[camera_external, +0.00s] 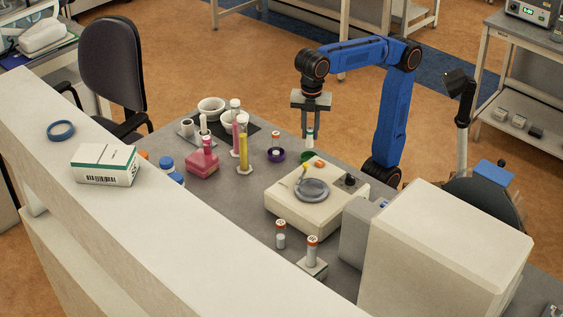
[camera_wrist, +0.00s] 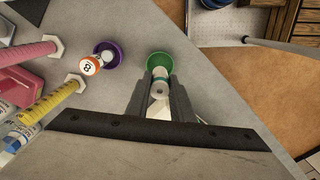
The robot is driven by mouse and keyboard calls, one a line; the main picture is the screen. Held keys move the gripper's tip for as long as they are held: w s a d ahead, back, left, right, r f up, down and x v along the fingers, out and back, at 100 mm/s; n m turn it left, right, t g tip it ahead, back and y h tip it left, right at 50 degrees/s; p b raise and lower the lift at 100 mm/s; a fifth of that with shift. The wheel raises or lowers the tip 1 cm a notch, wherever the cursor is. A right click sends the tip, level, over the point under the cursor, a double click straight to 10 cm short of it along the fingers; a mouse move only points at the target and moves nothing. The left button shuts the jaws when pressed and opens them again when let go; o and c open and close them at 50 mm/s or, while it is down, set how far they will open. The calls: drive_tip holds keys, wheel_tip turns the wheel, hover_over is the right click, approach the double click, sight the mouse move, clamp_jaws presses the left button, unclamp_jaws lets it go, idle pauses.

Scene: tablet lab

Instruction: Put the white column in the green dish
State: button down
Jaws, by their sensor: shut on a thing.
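My gripper (camera_external: 311,133) is shut on the white column (camera_external: 310,142), which has a teal-green band. It holds the column upright, just above or at the green dish (camera_external: 307,157). In the wrist view, the fingertips (camera_wrist: 160,82) clasp the column (camera_wrist: 160,92), and the round green dish (camera_wrist: 158,59) shows just beyond it. The column covers part of the dish. I cannot tell whether the column's foot touches the dish.
A purple dish (camera_external: 282,155) with an orange-topped column (camera_external: 276,137) stands left of the green dish. A cream balance (camera_external: 290,212) is in front. Cylinders, including a yellow one (camera_external: 243,152), stand farther left. Two orange-topped columns stand at the front.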

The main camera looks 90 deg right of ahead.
sight(310, 145)
drive_tip(key=shift+f, duration=3.05)
drive_tip(key=c, duration=1.5)
unclamp_jaws()
drive_tip(key=shift+f, duration=0.15)
drive_tip(key=shift+c, duration=0.2)
wheel_tip(310, 145, up, 12)
drive_tip(key=shift+r, duration=0.15)
drive_tip(key=s+d+f+m+t, duration=0.3)
drive_tip(key=d+f+m, duration=0.5)
drive_tip(key=d+f, duration=0.8)
drive_tip(key=s+d+f+m+t, duration=0.1)
drive_tip(key=s+d+f+m, duration=0.3)
drive_tip(key=f, duration=0.4)
drive_tip(key=s+d+f+m, duration=0.3)
drive_tip(key=s+d+f, duration=0.2)
drive_tip(key=d+f, duration=0.2)
wheel_tip(310, 145, down, 2)
drive_tip(key=shift+m+t, duration=0.4)
